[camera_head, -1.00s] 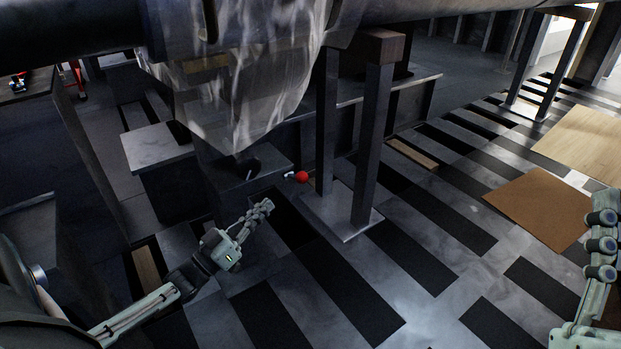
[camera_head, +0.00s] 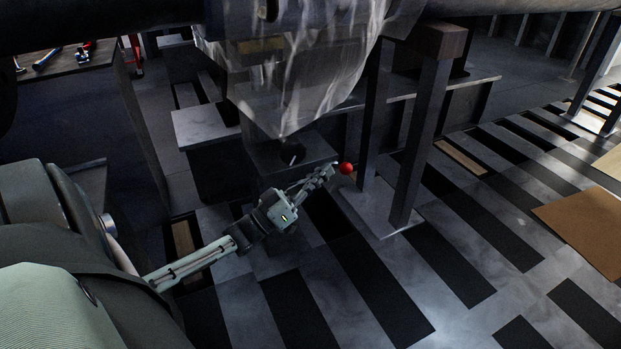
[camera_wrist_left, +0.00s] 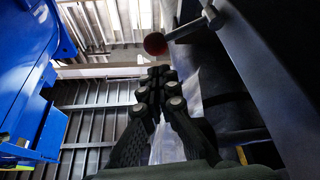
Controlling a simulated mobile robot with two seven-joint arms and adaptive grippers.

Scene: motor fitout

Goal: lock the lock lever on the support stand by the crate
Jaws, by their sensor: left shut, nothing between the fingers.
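The lock lever's red ball knob (camera_head: 346,168) shows by the lower part of the support stand (camera_head: 409,150), which has dark upright posts, a wooden top block and a flat base plate. In the left wrist view the red knob (camera_wrist_left: 155,43) sits on a metal rod running right to a dark post. My left gripper (camera_head: 328,172) is shut and empty, with its tips just left of the knob in the head view. In the left wrist view its fingertips (camera_wrist_left: 158,75) are below the knob in the picture, with a gap between. My right gripper is out of view. I cannot pick out the crate for certain.
A large part under clear plastic wrap (camera_head: 300,85) hangs above the gripper. A dark box-like pedestal (camera_head: 290,155) stands behind the gripper. A brown flat board (camera_head: 590,225) lies on the floor at right. The striped floor in front of the stand is clear.

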